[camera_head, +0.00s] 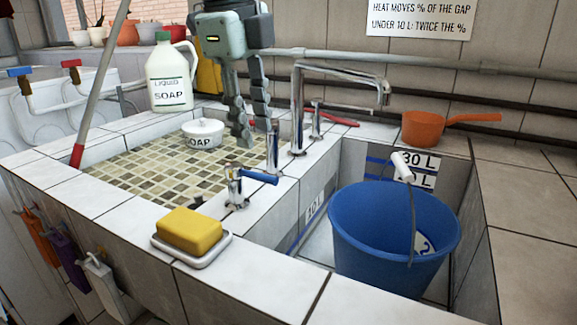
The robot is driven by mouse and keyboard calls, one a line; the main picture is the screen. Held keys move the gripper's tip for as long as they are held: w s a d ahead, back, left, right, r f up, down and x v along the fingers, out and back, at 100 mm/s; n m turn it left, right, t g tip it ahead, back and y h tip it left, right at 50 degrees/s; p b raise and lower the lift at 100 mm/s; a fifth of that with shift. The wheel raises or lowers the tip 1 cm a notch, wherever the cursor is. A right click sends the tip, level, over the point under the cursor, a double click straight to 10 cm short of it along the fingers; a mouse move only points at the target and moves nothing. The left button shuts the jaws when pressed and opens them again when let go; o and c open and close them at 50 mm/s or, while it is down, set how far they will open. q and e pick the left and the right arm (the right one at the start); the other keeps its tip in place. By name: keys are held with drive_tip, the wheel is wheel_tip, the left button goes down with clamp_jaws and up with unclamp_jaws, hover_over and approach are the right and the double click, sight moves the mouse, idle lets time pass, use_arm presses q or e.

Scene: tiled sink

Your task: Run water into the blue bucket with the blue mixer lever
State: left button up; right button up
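The blue bucket (375,250) stands upright in the right basin, its white-gripped handle (402,167) up at the back rim. Its inside shows no clear water surface. The blue mixer lever (259,177) sits on a chrome valve (235,187) on the ledge left of the bucket. The chrome spout (340,72) reaches right, its end above the basin's back part; no stream shows. My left gripper (253,137) points down above and behind the blue lever, fingers apart and empty, not visibly touching it. My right gripper is not in view.
A red lever (341,120) lies behind the spout. A yellow sponge (190,231) on a dish is at the front ledge. A soap jug (170,80), a soap pot (203,133) and an orange dipper (424,128) stand around. The right ledge is clear.

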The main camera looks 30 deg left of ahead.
sight(261, 174)
use_arm(q)
drive_tip(key=f, duration=0.2)
drive_tip(key=w+f, duration=0.1)
drive_tip(key=f, duration=0.4)
drive_tip(key=shift+w+f, duration=0.15)
drive_tip(key=shift+f, duration=0.1)
drive_tip(key=shift+c, duration=0.4)
clamp_jaws()
